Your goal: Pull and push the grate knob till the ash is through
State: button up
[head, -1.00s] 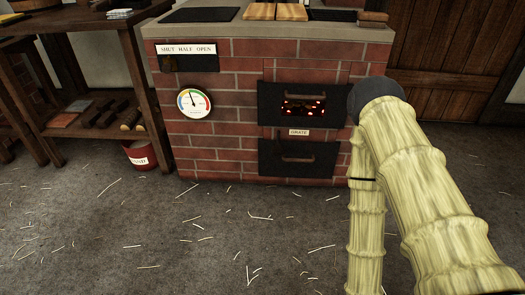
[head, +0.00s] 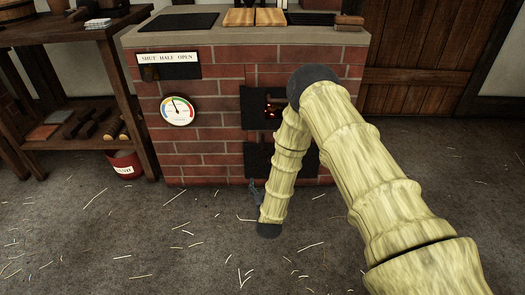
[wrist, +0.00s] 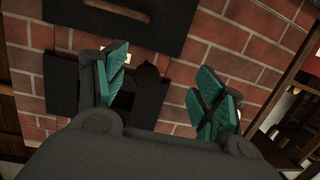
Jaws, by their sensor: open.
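A dark round knob (wrist: 148,76), which looks like the grate knob, shows between my fingers in the wrist view, near a small white label. My gripper (wrist: 160,72) is open, with teal pads on either side of the knob in the picture; I see no contact. In the head view my gripper (head: 256,190) is low in front of the brick stove (head: 207,147), partly behind my arm. The fire door (head: 254,108) shows a red glow. The lower black door (head: 256,160) is partly covered by my arm, which also hides the grate label and knob there.
A round gauge (head: 178,110) and a SHUT HALF OPEN plate (head: 168,59) are on the stove's left front. A wooden shelf (head: 85,143) and a red bucket (head: 124,164) stand to the left. The floor (head: 140,235) in front is open, with scattered straw.

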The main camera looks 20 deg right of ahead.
jog(key=t+h, duration=0.2)
send_near(263, 155)
jog(key=shift+m, duration=0.4)
jog(key=b+x, duration=0.3)
jog(key=x, duration=0.7)
jog(key=shift+r, duration=0.1)
jog(key=shift+w+d+r+b, duration=0.1)
jog(key=shift+w+d+b, duration=0.15)
jog(key=shift+w, duration=0.45)
